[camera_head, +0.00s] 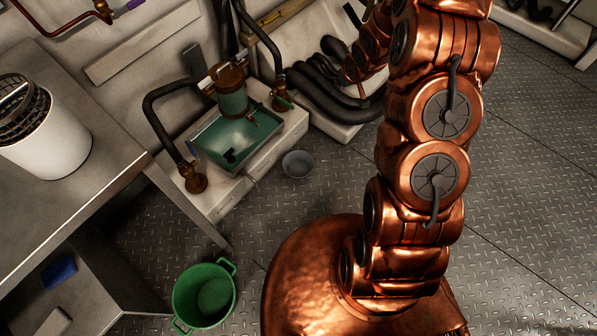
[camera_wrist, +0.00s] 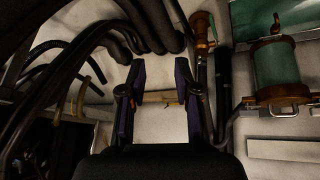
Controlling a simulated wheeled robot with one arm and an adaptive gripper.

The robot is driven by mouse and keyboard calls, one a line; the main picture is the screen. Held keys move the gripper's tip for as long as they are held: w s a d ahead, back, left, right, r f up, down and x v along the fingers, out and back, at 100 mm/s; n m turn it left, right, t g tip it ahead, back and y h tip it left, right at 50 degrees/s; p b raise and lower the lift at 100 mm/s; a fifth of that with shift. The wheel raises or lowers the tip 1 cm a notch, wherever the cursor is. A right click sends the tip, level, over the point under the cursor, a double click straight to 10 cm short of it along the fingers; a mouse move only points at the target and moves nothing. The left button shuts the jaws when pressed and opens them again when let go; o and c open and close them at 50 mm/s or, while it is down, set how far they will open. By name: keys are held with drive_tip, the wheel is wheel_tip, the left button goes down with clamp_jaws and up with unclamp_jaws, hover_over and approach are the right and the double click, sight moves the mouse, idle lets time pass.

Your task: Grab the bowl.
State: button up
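A small grey bowl (camera_head: 298,164) stands on the diamond-plate floor in the head view, just right of the low cabinet with the green basin. It looks upright and empty. The bowl does not show in the wrist view. My gripper (camera_wrist: 160,68) is open in the wrist view, with two dark fingers apart and nothing between them. It faces a pale wall with hoses, away from the bowl. In the head view my copper arm hides the gripper.
A green bucket (camera_head: 203,292) stands at lower left. A metal table (camera_head: 95,175) holds a white bin (camera_head: 55,145). Floor between bowl and my base is clear.

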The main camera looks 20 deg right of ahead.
wheel_tip(320, 180, down, 12)
drive_tip(key=w+t+y+b, duration=0.1)
drive_tip(key=w+b, duration=0.1)
drive_tip(key=b, duration=0.2)
drive_tip(key=m+t+y+b, duration=0.1)
drive_tip(key=t+y+b, duration=0.4)
drive_tip(key=b, duration=0.8)
approach(311, 158)
drive_tip(key=shift+x, duration=1.2)
drive_tip(key=b+x, duration=0.2)
drive_tip(key=x, duration=0.5)
drive_tip(key=shift+s+d+f+b, duration=0.1)
drive_tip(key=shift+b, duration=0.3)
drive_tip(key=shift+w, duration=0.4)
clamp_jaws()
